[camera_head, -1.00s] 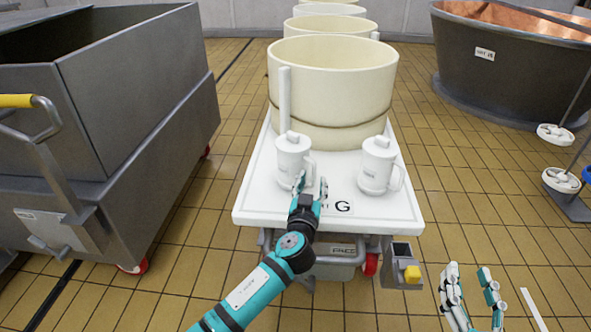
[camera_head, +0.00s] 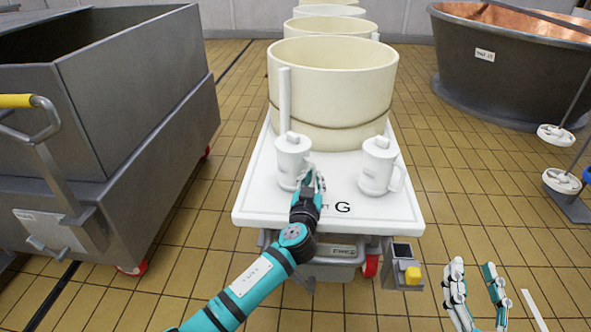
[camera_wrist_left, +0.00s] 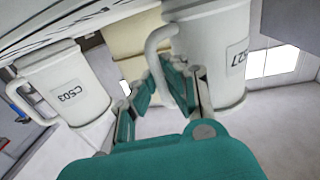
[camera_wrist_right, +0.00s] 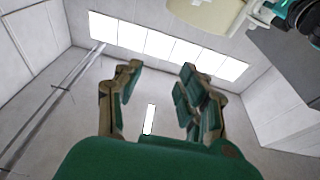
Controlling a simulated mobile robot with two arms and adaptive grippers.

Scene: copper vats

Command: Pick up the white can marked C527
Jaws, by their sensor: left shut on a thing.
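The white can marked C527 (camera_head: 291,165) stands upright on the white platform at the left; its partly visible label shows in the left wrist view (camera_wrist_left: 235,60), where the picture is upside down. My left gripper (camera_head: 312,180) is at the handle on its right side. In the left wrist view, the left gripper (camera_wrist_left: 175,78) has its fingers closed on that handle (camera_wrist_left: 152,48). A second white can (camera_head: 378,166) stands to the right, marked C503 in the left wrist view (camera_wrist_left: 68,88). My right gripper (camera_head: 477,272) is open and empty, also in the right wrist view (camera_wrist_right: 158,88).
The platform (camera_head: 262,205) carries a large cream vat (camera_head: 333,85) behind the cans. A grey metal bin (camera_head: 140,110) stands at left, a copper-lined vat (camera_head: 510,65) at right.

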